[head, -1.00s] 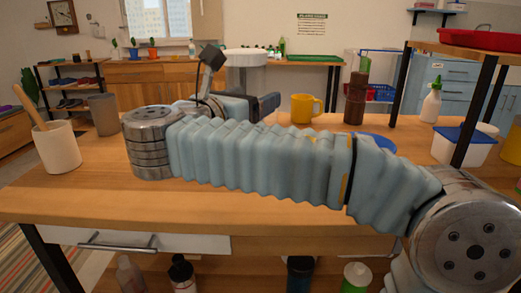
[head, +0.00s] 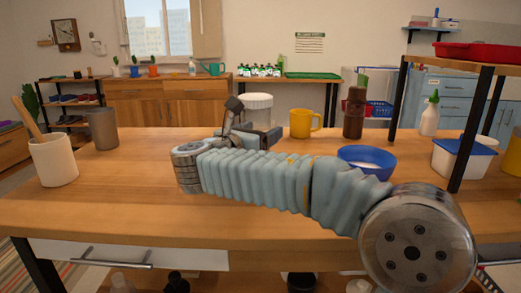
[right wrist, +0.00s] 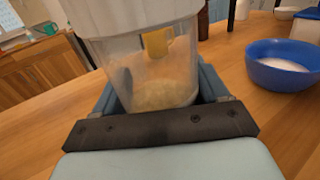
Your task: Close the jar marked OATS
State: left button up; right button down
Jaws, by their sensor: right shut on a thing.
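A clear jar with a white top (head: 257,101) stands upright near the middle of the table in the head view. In the right wrist view the clear jar (right wrist: 158,82) holds a pale, grainy fill, and its white top fills the upper edge. No OATS marking is readable. My right gripper (head: 262,136) is shut around the jar's body, with a finger on each side in the right wrist view (right wrist: 158,95). The jar's base is hidden, so I cannot tell whether it touches the table. My left gripper is not in view.
A yellow mug (head: 302,123) and a brown bottle (head: 353,119) stand right of the jar. A blue bowl (head: 378,155) with white contents is nearer. A white crock (head: 53,163) and grey cup (head: 102,130) stand at left. A shelf post (head: 472,128) rises at right.

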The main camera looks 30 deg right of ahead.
jog(key=f, duration=0.2)
jog(key=w+d+f+b, duration=0.1)
jog(key=f, duration=0.1)
jog(key=shift+f, duration=0.35)
jog(key=shift+f, duration=0.2)
grip_release()
